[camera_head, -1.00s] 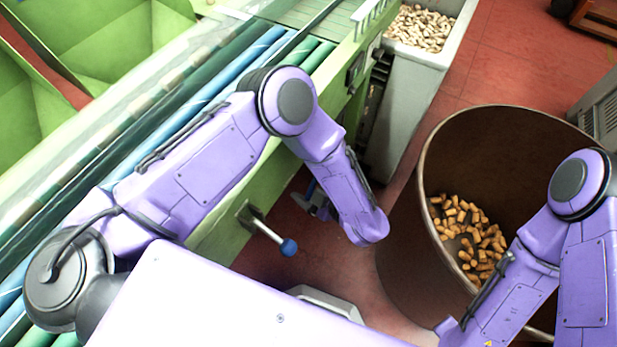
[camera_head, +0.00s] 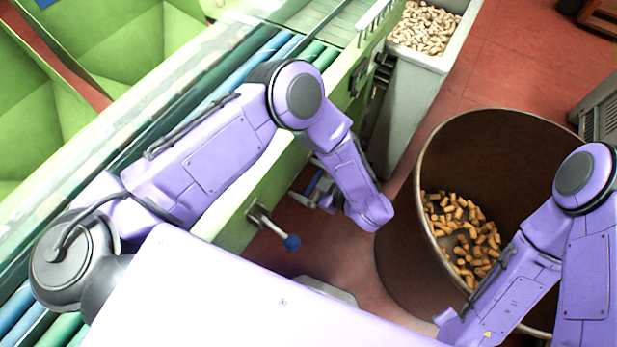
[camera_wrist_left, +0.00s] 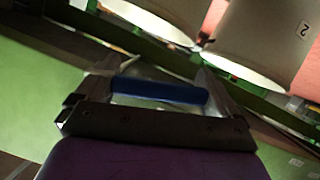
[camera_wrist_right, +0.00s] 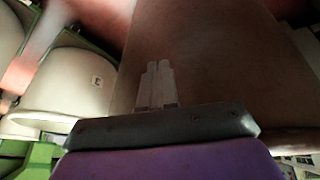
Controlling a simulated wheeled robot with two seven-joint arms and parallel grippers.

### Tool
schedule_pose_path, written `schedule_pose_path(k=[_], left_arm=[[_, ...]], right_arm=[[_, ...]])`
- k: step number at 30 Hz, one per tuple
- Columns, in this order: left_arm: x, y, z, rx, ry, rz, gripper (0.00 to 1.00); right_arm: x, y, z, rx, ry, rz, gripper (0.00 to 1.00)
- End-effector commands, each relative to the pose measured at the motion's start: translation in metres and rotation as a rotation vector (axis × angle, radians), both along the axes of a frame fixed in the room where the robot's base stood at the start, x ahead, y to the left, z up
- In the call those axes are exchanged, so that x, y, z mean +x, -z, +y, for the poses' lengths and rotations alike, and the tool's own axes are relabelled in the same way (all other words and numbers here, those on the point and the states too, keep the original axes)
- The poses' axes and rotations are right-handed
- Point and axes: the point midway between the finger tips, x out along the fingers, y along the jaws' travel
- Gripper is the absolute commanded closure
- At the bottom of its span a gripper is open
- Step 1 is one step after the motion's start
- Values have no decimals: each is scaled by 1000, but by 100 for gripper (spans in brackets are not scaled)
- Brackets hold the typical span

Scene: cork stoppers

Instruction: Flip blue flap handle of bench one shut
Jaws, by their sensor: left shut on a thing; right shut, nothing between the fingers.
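The blue flap handle (camera_wrist_left: 160,91) is a blue bar that lies crosswise between the fingers of my left gripper (camera_wrist_left: 158,88) in the left wrist view. My left gripper is shut on it. In the head view the left gripper (camera_head: 312,190) is at the side of the green bench (camera_head: 235,215), partly hidden by my left forearm, and a bit of blue shows there. My right gripper (camera_wrist_right: 158,68) is shut and empty in the right wrist view, with its fingertips together. In the head view the right fingers are out of frame.
A metal lever with a blue knob (camera_head: 292,242) sticks out from the bench below the left gripper. A large brown drum (camera_head: 400,245) with cork stoppers (camera_head: 462,235) stands at right. A grey bin (camera_head: 410,95) of pale pieces stands behind.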

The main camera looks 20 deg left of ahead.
Motion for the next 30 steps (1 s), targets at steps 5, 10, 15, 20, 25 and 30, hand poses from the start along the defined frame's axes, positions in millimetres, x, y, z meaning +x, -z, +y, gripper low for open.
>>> schedule_pose_path(k=[5, 10, 15, 20, 25, 30], left_arm=[[0, 0, 0, 1, 1, 3, 60], [0, 0, 0, 0, 1, 2, 60], [0, 0, 0, 0, 1, 2, 0], [-1, -2, -7, 0, 3, 0, 0], [-10, -15, -41, 0, 6, -2, 0], [-20, -29, -75, 1, 4, -1, 0]], right_arm=[[0, 0, 0, 0, 0, 0, 100], [0, 0, 0, 0, 0, 0, 100], [0, 0, 0, 0, 0, 0, 100], [0, 2, 0, 0, 0, 0, 100], [0, 9, 0, 0, 0, 0, 100], [0, 15, 0, 0, 0, 0, 100]])
